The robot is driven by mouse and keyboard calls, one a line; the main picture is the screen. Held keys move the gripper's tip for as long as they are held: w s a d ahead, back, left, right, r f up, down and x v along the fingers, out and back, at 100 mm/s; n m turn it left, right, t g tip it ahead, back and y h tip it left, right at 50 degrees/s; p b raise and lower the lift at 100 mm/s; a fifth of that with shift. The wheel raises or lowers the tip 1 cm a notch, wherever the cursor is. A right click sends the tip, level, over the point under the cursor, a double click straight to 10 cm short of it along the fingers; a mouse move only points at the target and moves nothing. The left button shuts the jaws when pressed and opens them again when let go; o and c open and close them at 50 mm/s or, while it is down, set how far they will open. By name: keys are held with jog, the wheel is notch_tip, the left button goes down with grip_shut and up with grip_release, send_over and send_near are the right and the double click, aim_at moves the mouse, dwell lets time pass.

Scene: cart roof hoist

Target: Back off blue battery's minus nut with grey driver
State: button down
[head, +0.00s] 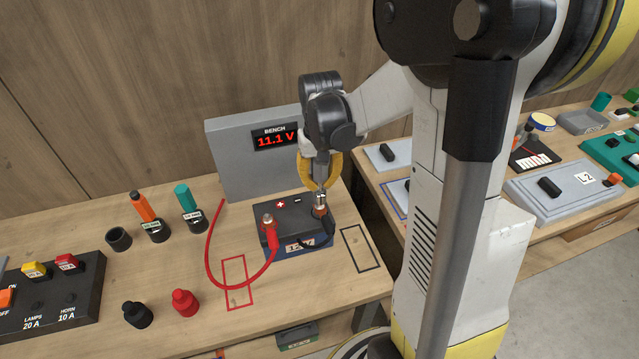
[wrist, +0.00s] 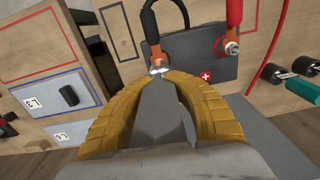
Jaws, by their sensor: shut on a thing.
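The blue battery (head: 297,247) stands on the bench with a dark top, which fills the upper middle of the wrist view (wrist: 195,50). Its minus terminal (head: 320,210) is on the right in the head view, with a copper-coloured lug and black cable (wrist: 150,25). The small silver minus nut (wrist: 159,70) shows just beyond my fingertips. My gripper (head: 320,185), with yellow fingers, points down over this terminal. It is shut on the grey driver (head: 321,196), whose narrow end reaches down to the terminal. Whether it is seated on the nut is hard to tell.
A red cable (head: 209,260) loops from the plus terminal (head: 269,225). A grey panel (head: 235,150) reading 11.1 V stands behind. Orange (head: 143,205) and teal (head: 185,197) drivers stand left, beside an empty black holder (head: 118,238). Black (head: 137,314) and red (head: 185,302) caps lie in front.

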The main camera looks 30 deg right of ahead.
aim_at(320, 168)
jog(key=shift+r+p, duration=1.65)
jog(key=shift+r, duration=0.95)
